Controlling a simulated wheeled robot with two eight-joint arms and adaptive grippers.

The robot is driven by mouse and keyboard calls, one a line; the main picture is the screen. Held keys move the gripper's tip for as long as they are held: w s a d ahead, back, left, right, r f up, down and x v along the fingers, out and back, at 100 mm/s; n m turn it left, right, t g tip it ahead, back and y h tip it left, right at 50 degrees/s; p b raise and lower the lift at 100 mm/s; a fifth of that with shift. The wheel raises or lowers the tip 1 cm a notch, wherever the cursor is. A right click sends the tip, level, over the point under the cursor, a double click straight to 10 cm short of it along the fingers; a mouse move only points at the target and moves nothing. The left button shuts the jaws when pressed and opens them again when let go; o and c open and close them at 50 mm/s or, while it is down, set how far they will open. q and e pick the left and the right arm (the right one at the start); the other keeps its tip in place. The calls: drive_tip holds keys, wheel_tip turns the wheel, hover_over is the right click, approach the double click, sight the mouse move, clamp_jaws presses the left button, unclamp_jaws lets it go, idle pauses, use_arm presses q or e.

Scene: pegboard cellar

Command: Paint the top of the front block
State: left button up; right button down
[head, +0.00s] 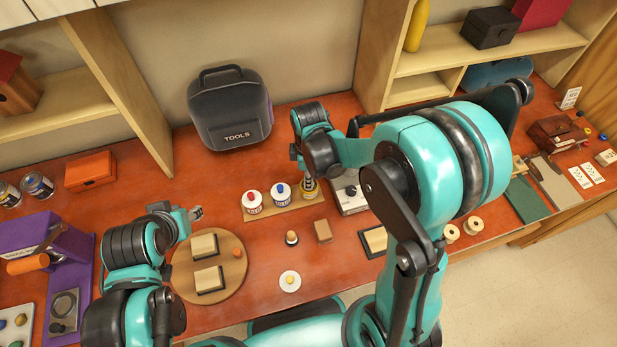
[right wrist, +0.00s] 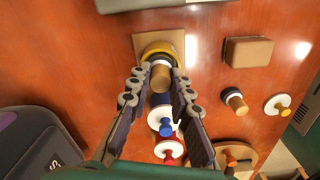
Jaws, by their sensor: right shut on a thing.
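Two pale wooden blocks stand on a round wooden board (head: 241,262), each on a dark base. The front block (head: 208,279) is nearer me, the back block (head: 205,245) behind it; both tops look bare wood. My right gripper (head: 309,180) is shut on a wooden-handled brush (right wrist: 160,77) at the yellow-rimmed paint pot (right wrist: 160,48). The brush's lower end is hidden; I cannot tell whether it is in the paint. A red-knobbed pot (head: 252,202) and a blue-knobbed pot (head: 281,194) are lidded. My left gripper (head: 194,213) is behind the board; its opening is unclear.
A white lid with a yellow knob (head: 290,281), a dark-based wooden peg (head: 291,238) and a brown block (head: 323,231) lie between the pots and the table's front edge. A purple machine (head: 50,255) stands left, a black tool case (head: 229,108) behind.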

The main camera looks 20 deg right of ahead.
drive_tip(key=shift+s, duration=0.1)
idle(0.3)
drive_tip(key=shift+r+p, duration=2.6)
drive_tip(key=shift+r, duration=0.9)
drive_tip(key=shift+f, duration=0.1)
